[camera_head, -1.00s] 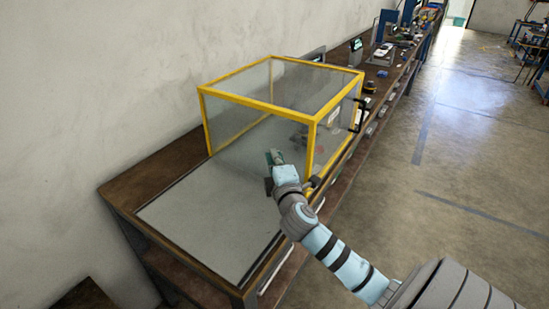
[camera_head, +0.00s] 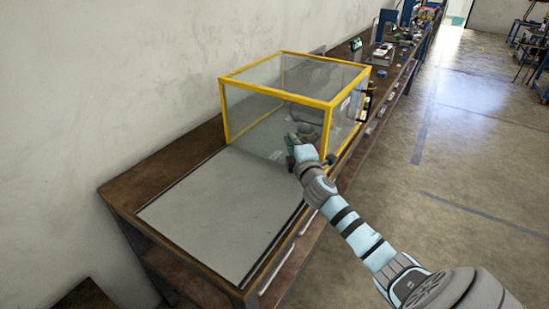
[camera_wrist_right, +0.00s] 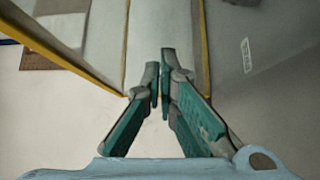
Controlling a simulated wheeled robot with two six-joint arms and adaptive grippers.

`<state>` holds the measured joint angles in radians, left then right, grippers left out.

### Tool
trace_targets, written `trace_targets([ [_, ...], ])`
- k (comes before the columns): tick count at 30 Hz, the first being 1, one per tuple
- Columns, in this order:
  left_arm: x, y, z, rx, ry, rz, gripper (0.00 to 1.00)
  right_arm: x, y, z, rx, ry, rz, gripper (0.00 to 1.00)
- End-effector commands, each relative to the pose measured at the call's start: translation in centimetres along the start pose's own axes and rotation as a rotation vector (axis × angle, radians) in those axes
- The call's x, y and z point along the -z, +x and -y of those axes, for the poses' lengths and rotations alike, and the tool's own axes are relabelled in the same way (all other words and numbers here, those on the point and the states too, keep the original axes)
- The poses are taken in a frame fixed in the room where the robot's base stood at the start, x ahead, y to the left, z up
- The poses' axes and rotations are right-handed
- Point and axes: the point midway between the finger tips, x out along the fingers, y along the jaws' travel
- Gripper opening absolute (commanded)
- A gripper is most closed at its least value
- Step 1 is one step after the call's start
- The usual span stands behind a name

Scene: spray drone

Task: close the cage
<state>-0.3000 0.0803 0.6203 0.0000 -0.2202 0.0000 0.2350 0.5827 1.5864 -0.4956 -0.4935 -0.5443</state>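The cage (camera_head: 276,92) is a yellow-framed box with clear panels on the workbench. Its near face looks toward the bare grey plate on the bench. In the right wrist view yellow frame bars (camera_wrist_right: 205,45) run on both sides of the fingers. My right gripper (camera_head: 292,150), with green fingers, is at the lower right part of the near face, beside the right front post. In the right wrist view its fingertips (camera_wrist_right: 161,75) are almost together, with no object seen between them. I cannot tell whether they touch the panel. My left gripper is not in view.
The grey plate (camera_head: 215,215) in front of the cage is clear. The dark workbench (camera_head: 125,190) runs along the wall, with several tools and devices farther back. The floor (camera_head: 470,160) on the right is open. A cart (camera_head: 530,45) stands at the far right.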

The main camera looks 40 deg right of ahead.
Motion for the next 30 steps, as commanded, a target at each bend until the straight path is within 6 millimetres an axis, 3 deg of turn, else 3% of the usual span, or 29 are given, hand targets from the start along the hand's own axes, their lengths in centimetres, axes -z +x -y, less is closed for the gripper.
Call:
trace_targets([
  [8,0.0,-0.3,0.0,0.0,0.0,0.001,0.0,0.2,-0.3,-0.1,0.0,-0.002,0.003,0.0],
  [14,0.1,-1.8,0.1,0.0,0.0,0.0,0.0,3.2,-2.2,-0.5,0.0,0.004,-0.009,0.0],
  [15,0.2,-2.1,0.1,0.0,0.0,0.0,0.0,4.0,-2.8,-0.5,0.0,0.003,-0.009,0.0],
  [21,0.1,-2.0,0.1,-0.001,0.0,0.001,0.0,3.8,-9.1,-0.1,0.0,-0.003,-0.012,0.0],
  [24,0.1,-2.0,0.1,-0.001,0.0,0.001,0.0,3.8,-11.2,-0.1,-0.001,-0.001,-0.012,0.0],
  [30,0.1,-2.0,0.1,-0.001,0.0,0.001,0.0,3.8,-12.5,-0.1,-0.002,-0.001,-0.011,0.0],
])
